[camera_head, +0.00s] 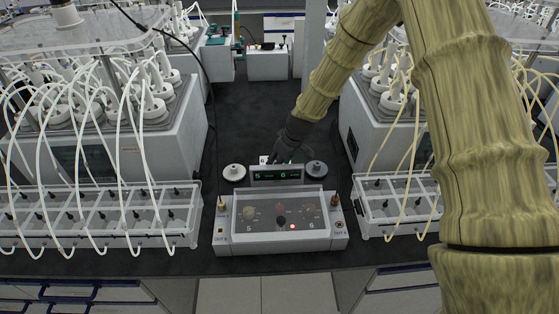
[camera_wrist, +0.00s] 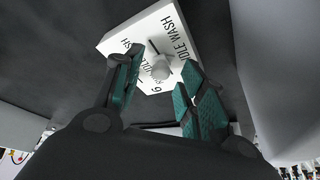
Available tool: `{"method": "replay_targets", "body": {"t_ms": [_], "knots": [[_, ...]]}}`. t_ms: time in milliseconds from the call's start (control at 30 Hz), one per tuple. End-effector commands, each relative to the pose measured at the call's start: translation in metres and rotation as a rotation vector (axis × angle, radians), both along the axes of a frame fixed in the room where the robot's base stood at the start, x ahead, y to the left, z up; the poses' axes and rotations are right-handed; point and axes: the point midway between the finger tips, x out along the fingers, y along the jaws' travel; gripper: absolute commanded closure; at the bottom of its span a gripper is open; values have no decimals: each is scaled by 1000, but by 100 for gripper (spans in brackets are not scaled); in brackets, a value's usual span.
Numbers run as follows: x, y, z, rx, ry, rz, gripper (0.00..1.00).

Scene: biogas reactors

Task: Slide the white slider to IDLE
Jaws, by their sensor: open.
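In the wrist view a white panel (camera_wrist: 124,38) carries black lettering, with IDLE and WASH readable along its right side. More lettering beside the left finger is partly covered. The pale round slider knob (camera_wrist: 160,67) stands on this panel, with a short dark slot (camera_wrist: 153,47) showing above it. My gripper (camera_wrist: 162,75) is open, its teal-padded fingers on either side of the knob with gaps visible; I cannot tell how far above the panel they are. In the head view my gripper (camera_head: 283,158) is behind the display box and hides most of the panel.
Large tubed reactors (camera_head: 160,130) and (camera_head: 385,130) stand left and right, with racks in front. The dark bench (camera_head: 250,90) behind is mostly clear.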

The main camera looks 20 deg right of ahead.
Motion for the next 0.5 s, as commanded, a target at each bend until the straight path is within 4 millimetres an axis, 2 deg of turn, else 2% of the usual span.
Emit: {"method": "replay_targets", "body": {"t_ms": [167, 500], "knots": [[-3, -3, 11, 0, -1, 0, 60], [-18, -13, 56, 0, -2, 0, 60]]}}
